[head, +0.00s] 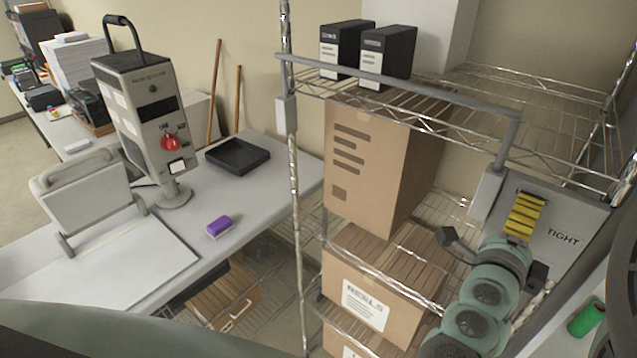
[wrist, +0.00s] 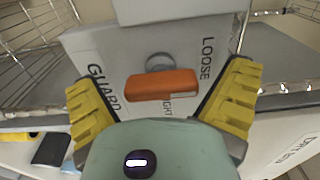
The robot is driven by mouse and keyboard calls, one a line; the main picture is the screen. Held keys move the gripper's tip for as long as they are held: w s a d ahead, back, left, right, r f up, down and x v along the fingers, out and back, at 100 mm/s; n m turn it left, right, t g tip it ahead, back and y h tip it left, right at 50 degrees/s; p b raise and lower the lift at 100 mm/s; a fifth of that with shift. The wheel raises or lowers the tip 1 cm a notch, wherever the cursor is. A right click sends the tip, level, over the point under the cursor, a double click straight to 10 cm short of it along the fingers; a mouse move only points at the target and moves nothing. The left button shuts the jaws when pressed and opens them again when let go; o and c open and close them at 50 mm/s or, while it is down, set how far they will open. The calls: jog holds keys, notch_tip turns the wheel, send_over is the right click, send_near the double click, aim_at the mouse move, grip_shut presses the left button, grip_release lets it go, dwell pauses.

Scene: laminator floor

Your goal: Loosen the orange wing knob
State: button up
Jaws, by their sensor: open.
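The orange wing knob (wrist: 162,85) lies as a bar across the wrist view, on a grey panel (wrist: 110,55) marked GUARD, LOOSE and a partly covered TIGHT. Its right end overlaps the TIGHT word. My gripper (wrist: 160,80) is open, one yellow-padded finger on each side of the knob, with a visible gap at both ends. I cannot tell how deep the fingers reach. In the head view my gripper (head: 525,214) is in front of the panel (head: 580,222), and the knob is hidden.
The panel hangs by a grey rail (head: 400,82) on a wire shelf rack holding cardboard boxes (head: 360,170) and black binders (head: 386,57). A table at left bears a machine with a red knob (head: 170,142), a black tray (head: 238,155) and a purple block (head: 220,227).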

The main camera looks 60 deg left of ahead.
jog(key=shift+s, duration=0.5)
jog(key=v, duration=0.6)
jog(key=shift+s+d, duration=0.15)
jog(key=shift+s, duration=0.1)
jog(key=shift+r, duration=0.1)
dwell(0.5)
